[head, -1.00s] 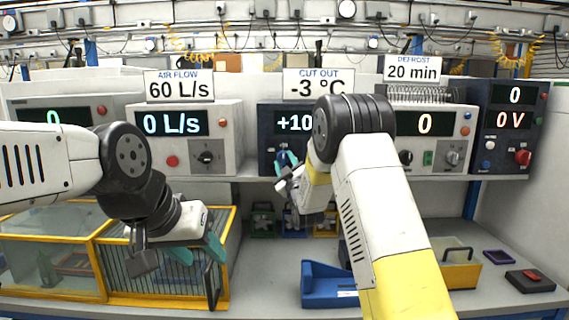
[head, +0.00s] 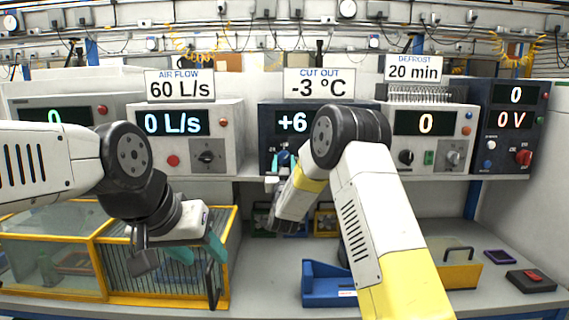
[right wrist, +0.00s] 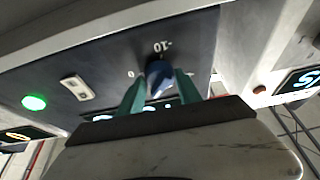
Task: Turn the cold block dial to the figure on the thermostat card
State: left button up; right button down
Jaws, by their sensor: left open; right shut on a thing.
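The cold block unit (head: 271,133) is the dark box in the middle of the shelf. Its display (head: 293,122) reads +6, with any unit after it hidden by my right arm. The card above it (head: 319,83) says CUT OUT -3 °C. The blue dial (right wrist: 159,77) shows in the right wrist view between the green fingers of my right gripper (right wrist: 160,92), which is shut on it. A -10 mark and a 0 mark are printed near the dial. My left gripper (head: 195,255) is open and empty in front of the yellow-framed cage.
Other units stand on the shelf, with cards AIR FLOW 60 L/s (head: 180,85) and DEFROST 20 min (head: 413,69). The yellow-framed cage (head: 165,299) stands below left. A blue tray (head: 325,291) and a yellow box (head: 461,272) lie on the bench.

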jog(key=m+h, duration=0.2)
jog(key=m, duration=0.1)
jog(key=m+h, duration=0.1)
jog(key=m, duration=0.2)
jog(key=shift+a+m+g+h, duration=0.2)
jog(key=shift+m+g+h, duration=0.2)
jog(key=m+h, duration=0.1)
jog(key=m, duration=0.2)
jog(key=m+g+h, duration=0.1)
jog(key=m, duration=0.2)
jog(key=shift+a+r+g, duration=0.1)
jog(key=shift+g, duration=0.2)
jog(key=m+g, duration=0.1)
jog(key=m, duration=0.1)
jog(key=m+h, duration=0.1)
jog(key=m, duration=0.2)
jog(key=shift+a+r+g, duration=0.1)
jog(key=shift+r+g, duration=0.05)
jog(key=shift+g, duration=0.25)
jog(key=shift+r+m+g, duration=0.1)
jog(key=shift+m+g, duration=0.7)
jog(key=shift+m, duration=1.4)
jog(key=c, duration=0.8)
grip_release()
jog(key=shift+s, duration=0.1)
